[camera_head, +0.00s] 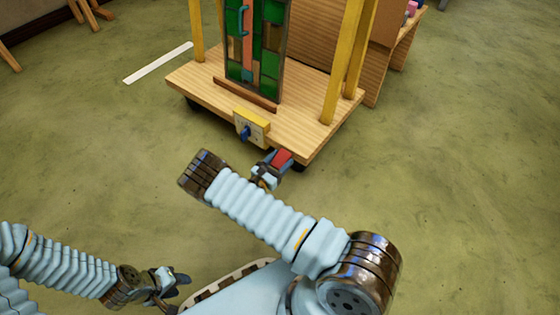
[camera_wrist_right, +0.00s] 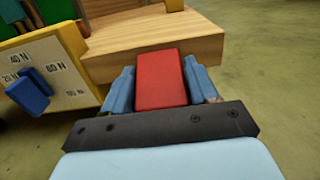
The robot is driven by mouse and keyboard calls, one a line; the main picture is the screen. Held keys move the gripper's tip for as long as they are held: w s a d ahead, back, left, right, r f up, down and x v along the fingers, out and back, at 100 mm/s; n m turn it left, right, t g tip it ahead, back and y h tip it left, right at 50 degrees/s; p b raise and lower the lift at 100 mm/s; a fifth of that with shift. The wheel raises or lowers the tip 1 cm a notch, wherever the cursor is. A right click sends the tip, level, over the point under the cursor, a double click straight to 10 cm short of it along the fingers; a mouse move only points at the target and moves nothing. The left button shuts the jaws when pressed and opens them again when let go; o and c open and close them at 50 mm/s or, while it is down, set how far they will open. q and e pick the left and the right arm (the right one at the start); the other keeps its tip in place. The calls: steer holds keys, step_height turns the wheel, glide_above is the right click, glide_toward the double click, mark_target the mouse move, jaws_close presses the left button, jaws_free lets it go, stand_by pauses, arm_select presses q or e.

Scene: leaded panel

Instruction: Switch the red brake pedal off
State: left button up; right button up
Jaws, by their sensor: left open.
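The red brake pedal (camera_head: 281,158) is at the near right corner of the wooden trolley (camera_head: 315,135). In the right wrist view the pedal (camera_wrist_right: 161,78) is a red block between the two blue fingers of my right gripper (camera_wrist_right: 162,88). The fingers lie close against both its sides, and the gripper looks shut on it. In the head view my right gripper (camera_head: 268,170) is at the trolley's front edge, partly hiding the pedal. My left gripper (camera_head: 176,282) is open and empty, low at the left, far from the trolley.
The trolley carries a leaded glass panel (camera_head: 255,50) between yellow posts (camera_head: 342,60). A yellow dial plate (camera_head: 262,122) with a blue knob (camera_head: 245,133) and force markings is on its front edge. A wooden bench stands behind at right.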

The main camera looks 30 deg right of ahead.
mark_target(284, 155)
steer(key=c, duration=0.8)
steer(key=shift+r+y+p, duration=0.3)
steer(key=shift+r+p, duration=0.1)
steer(key=shift+p, duration=0.4)
steer(key=shift+c, duration=0.2)
steer(key=g+y+p, duration=0.1)
steer(key=p, duration=0.1)
steer(key=r+y+p, duration=0.1)
steer(key=y+p, duration=0.1)
steer(key=p, duration=0.1)
steer(key=shift+a+r+g, duration=0.1)
steer(key=shift+r+g, duration=0.2)
steer(key=shift+g, duration=0.1)
steer(key=y+p, duration=0.2)
steer(key=shift+r+g+y, duration=0.3)
steer(key=shift+g+y, duration=0.1)
steer(key=shift+r+y+p, duration=0.1)
steer(key=shift+y+p, duration=0.2)
steer(key=shift+y, duration=0.2)
steer(key=o, duration=1.4)
steer(key=shift+g, duration=0.3)
